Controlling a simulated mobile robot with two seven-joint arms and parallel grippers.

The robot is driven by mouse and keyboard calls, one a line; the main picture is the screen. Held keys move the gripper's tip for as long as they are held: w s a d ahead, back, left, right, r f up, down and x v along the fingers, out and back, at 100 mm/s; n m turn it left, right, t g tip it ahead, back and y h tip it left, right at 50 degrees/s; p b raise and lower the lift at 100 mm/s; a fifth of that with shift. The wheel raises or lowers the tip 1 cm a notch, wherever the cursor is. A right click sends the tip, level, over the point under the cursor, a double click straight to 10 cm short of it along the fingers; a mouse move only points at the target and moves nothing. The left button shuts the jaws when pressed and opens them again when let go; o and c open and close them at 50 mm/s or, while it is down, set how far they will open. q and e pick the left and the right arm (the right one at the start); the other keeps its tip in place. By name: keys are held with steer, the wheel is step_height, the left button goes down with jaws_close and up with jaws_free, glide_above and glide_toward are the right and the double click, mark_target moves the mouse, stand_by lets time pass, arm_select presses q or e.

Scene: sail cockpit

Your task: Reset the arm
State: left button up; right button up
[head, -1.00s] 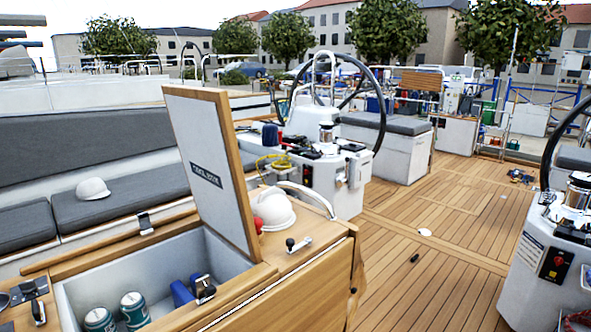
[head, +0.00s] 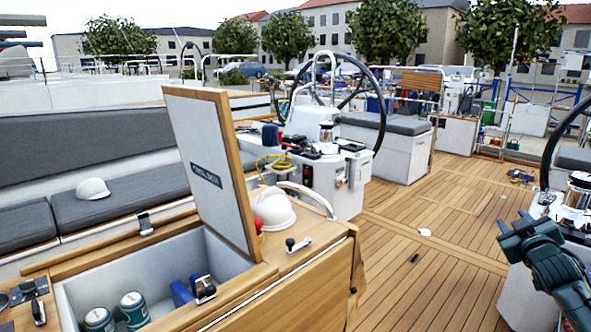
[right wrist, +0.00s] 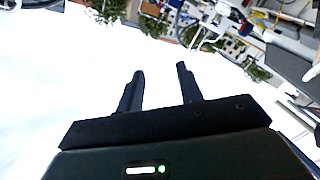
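My right gripper (head: 517,226) and forearm show at the right edge of the head view, raised in front of the right-hand winch console. In the right wrist view the two dark fingers (right wrist: 158,88) stand apart with nothing between them, so the gripper is open and empty. That view is tilted, with bright white sky behind the fingers. My left gripper is in neither view.
An open locker (head: 158,255) with cans and a raised lid (head: 208,165) stands at lower left. A white hard hat (head: 272,208) sits beside it. A steering console (head: 322,175) is behind. The wooden deck (head: 440,225) is mostly clear.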

steer(key=s+a+f+g+y, duration=0.1)
steer(key=s+a+f+y, duration=0.1)
steer(key=s+a+f, duration=0.4)
steer(key=s+a+f+n+g+y, duration=0.1)
steer(key=s+a+f, duration=0.2)
steer(key=a+f, duration=0.55)
steer(key=s+a+f+g+y, duration=0.1)
steer(key=s+a+f+y, duration=0.1)
steer(key=s+a+f, duration=0.5)
steer(key=s+a+f+g+y, duration=0.1)
steer(key=s+a+f, duration=0.2)
steer(key=s, duration=0.3)
steer(key=s+a+f+m+g+y, duration=0.1)
steer(key=s+a+f, duration=0.2)
steer(key=s+a, duration=0.3)
steer(key=s+a+f+m+g+y, duration=0.1)
steer(key=s+a+f, duration=0.2)
steer(key=s, duration=0.4)
steer(key=shift+s+a+f+g, duration=0.3)
steer(key=shift+s+a+f, duration=0.05)
steer(key=shift+a, duration=0.55)
steer(key=shift+a, duration=0.1)
